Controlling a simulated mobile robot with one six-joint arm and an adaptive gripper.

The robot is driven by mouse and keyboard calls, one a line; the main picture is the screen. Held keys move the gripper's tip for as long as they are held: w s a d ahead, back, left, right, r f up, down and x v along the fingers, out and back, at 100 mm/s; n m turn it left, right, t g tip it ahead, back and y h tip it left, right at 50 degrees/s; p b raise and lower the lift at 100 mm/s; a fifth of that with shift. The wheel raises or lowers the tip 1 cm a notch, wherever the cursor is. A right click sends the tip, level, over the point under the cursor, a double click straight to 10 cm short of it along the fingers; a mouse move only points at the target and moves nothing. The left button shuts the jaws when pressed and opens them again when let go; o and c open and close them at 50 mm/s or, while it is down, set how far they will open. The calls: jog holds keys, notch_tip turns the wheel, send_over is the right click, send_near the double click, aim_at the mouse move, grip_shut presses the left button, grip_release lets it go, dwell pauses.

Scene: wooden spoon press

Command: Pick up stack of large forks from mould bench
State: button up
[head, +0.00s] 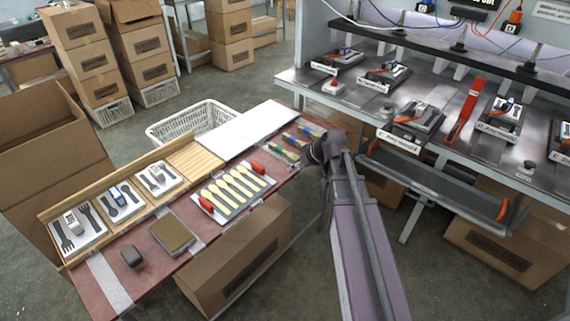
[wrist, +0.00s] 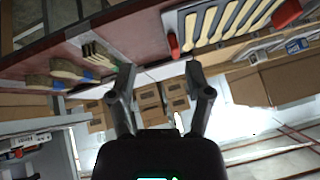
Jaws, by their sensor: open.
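My gripper (head: 322,150) is at the right edge of the red-topped table, close to the brushes, with its fingers largely hidden by its own body in the head view. In the wrist view my gripper (wrist: 160,72) is open, with nothing between its fingers. The metal mould bench (head: 345,97) stands at the right and carries several dark moulds, such as one with a white label (head: 398,139). I cannot make out a stack of large forks on it for sure; the pieces on the moulds are too small to tell.
The red table (head: 95,285) holds a tray of pale spoons (head: 232,190), brushes (head: 285,155), a white board (head: 250,128) and dark cutlery on white plates (head: 75,230). A dark shelf (head: 425,180) juts from the mould bench. Cartons (head: 235,250) stand below.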

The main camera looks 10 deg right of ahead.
jog(key=w+d+f+n+t+y+b, duration=0.1)
jog(key=w+d+f+n+t+b, duration=0.1)
jog(key=w+d+b, duration=0.4)
jog(key=w+f+t+b, duration=0.1)
jog(key=w+t, duration=0.1)
jog(key=w, duration=0.2)
jog(key=shift+w+d+t+y, duration=0.15)
jog(key=shift+w+t+y, duration=0.25)
jog(key=b, duration=0.5)
send_near(284, 150)
jog(key=shift+x, duration=2.5)
jog(key=shift+b+x, duration=1)
jog(key=shift+x, duration=1.6)
